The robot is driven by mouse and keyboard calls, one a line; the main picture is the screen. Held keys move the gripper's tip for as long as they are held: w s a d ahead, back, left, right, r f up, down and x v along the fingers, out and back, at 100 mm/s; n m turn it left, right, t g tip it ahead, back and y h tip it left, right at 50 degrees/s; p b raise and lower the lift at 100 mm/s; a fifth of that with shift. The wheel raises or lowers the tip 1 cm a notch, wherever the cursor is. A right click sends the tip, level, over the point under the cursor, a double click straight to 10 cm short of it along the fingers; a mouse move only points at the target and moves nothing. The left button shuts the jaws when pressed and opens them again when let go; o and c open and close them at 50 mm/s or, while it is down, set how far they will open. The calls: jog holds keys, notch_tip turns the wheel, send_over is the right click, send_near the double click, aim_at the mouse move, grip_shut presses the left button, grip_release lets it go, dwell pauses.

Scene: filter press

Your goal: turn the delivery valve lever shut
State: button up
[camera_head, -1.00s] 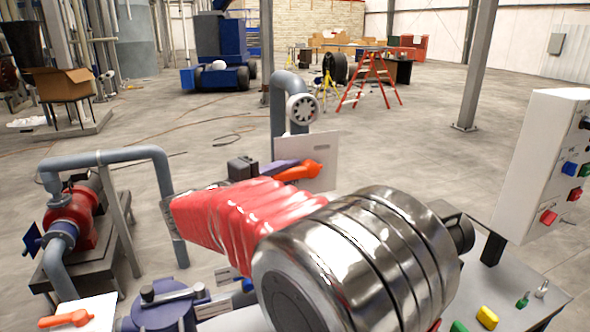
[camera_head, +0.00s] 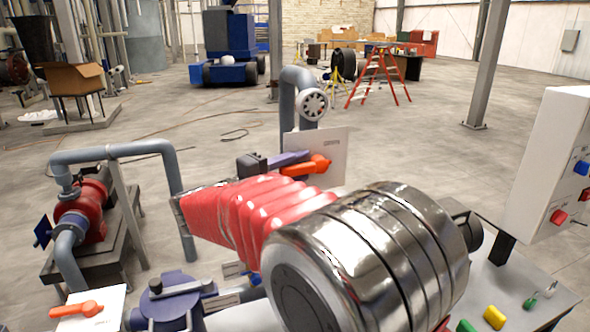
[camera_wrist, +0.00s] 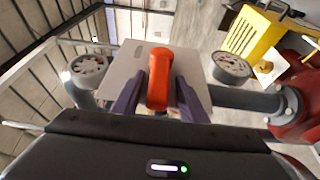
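An orange-red lever (camera_head: 310,167) sits in front of a white plate (camera_head: 332,146) beside the grey upright pipe. The plate's writing is too small to read. My gripper (camera_head: 290,160) reaches this lever, its purple fingers next to it. In the wrist view, the lever (camera_wrist: 158,80) lies between the two purple fingers (camera_wrist: 157,92). The fingers look apart from it, with a narrow gap on each side. The lever's pivot is partly hidden. A second orange lever (camera_head: 82,309) is on another white plate at lower left, away from my gripper.
A red pump (camera_head: 85,210) with grey piping is at left. A control box (camera_head: 555,165) and a panel with coloured buttons are at right. The floor beyond is largely open.

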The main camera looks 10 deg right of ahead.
jog(key=v, duration=1.3)
jog(key=shift+s+a, duration=0.15)
jog(key=shift+a, duration=0.25)
jog(key=shift+f, duration=0.1)
